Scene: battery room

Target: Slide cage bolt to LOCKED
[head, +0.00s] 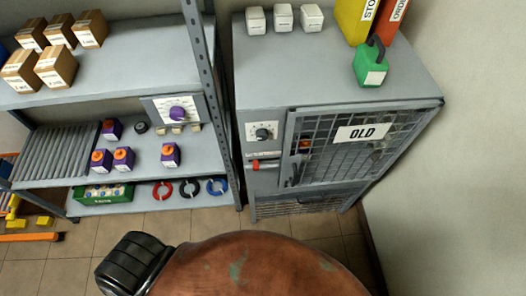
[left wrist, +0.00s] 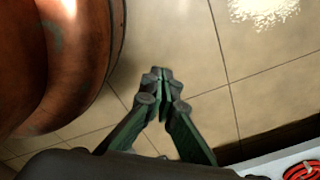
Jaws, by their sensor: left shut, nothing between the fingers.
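The cage (head: 350,150) is a grey cabinet with a mesh door, at the right of the head view. Its door carries a white sign (head: 363,133) reading OLD. The bolt (head: 268,166) with a red handle (head: 256,165) lies level on the cabinet front, left of the mesh door. A pale label strip above it is too small to read, so I cannot tell its lock position. My left gripper (left wrist: 160,74) is shut and empty above the tiled floor in the left wrist view, with no part of the bolt near it. My right gripper is in neither view.
A dial (head: 262,133) sits above the bolt. A green padlock-shaped block (head: 370,65), white boxes (head: 284,18) and binders stand on the cabinet. A shelf rack (head: 110,65) stands left.

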